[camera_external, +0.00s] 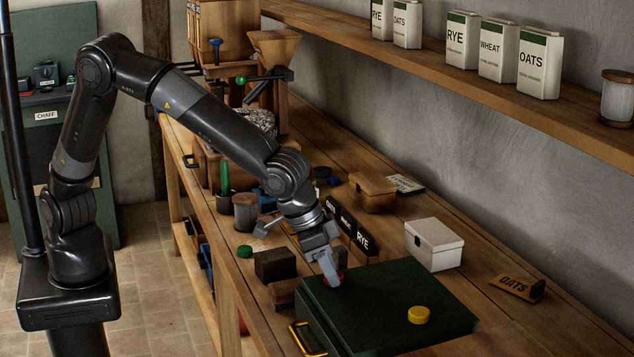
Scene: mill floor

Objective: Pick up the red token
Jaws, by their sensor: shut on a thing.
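The red token (341,277) shows only as a small patch of red at the fingertips of my gripper (331,279); the fingers hide most of it. My gripper points down and is shut on the token at the back left part of the dark green box lid (372,312). I cannot tell whether the token touches the lid. A yellow token (419,315) lies on the same lid, to the right. A green token (245,251) lies on the bench to the left of my gripper.
A dark block (275,264) stands left of my gripper. Black labelled signs (350,233) stand close behind it. The brass handle (307,339) sticks out at the green box's front.

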